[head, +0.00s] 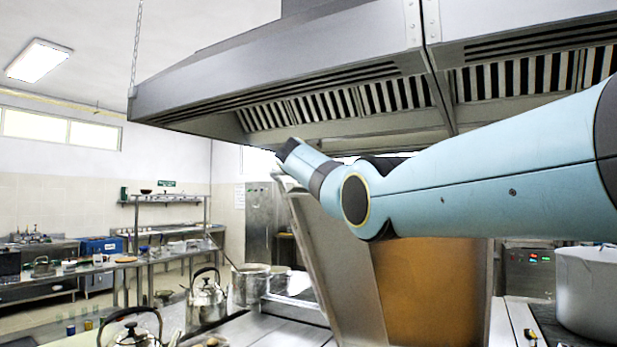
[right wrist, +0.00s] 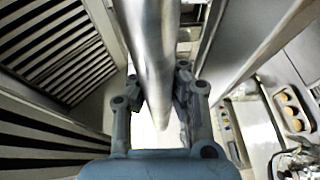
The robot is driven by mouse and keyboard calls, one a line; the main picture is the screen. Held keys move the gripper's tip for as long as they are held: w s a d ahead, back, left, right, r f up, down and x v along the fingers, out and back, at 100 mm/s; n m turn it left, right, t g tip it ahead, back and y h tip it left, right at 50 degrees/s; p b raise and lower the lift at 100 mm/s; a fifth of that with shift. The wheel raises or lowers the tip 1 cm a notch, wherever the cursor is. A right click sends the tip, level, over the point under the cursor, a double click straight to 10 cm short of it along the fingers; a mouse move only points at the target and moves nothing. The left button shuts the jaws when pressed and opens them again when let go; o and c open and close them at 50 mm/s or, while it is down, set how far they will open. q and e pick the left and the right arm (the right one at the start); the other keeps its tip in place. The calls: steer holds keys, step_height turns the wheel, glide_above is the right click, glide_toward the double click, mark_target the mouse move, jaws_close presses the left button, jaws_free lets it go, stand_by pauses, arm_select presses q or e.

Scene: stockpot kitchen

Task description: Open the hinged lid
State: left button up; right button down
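The hinged lid (head: 338,262) stands raised and tilted in the middle of the head view, with a steel panel to the left and an orange-brown face to the right. My right arm crosses in front of its upper part. My right gripper (right wrist: 157,100) has its fingers on either side of a smooth silver bar (right wrist: 152,45), seemingly the lid's handle, and they look closed against it. In the head view my right gripper is at the lid's upper left, its fingers largely hidden. My left gripper is not in view.
A large extractor hood (head: 330,85) hangs close above my right arm. Kettles (head: 206,299) and a steel pot (head: 250,285) stand left of the lid. A large pot (head: 588,295) stands at the right edge. A tray (right wrist: 292,108) with round items shows in the right wrist view.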

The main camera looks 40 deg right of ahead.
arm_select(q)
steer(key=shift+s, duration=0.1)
arm_select(e)
steer(key=shift+a+r, duration=0.15)
steer(key=shift+r, duration=0.35)
steer(key=c, duration=1.6)
jaws_free()
steer(key=shift+r, duration=0.1)
steer(key=o, duration=0.5)
steer(key=shift+s+a, duration=0.25)
steer(key=shift+a, duration=0.15)
steer(key=shift+d+f, duration=0.15)
steer(key=shift+f, duration=0.1)
steer(key=v, duration=1.2)
steer(key=shift+r, duration=0.1)
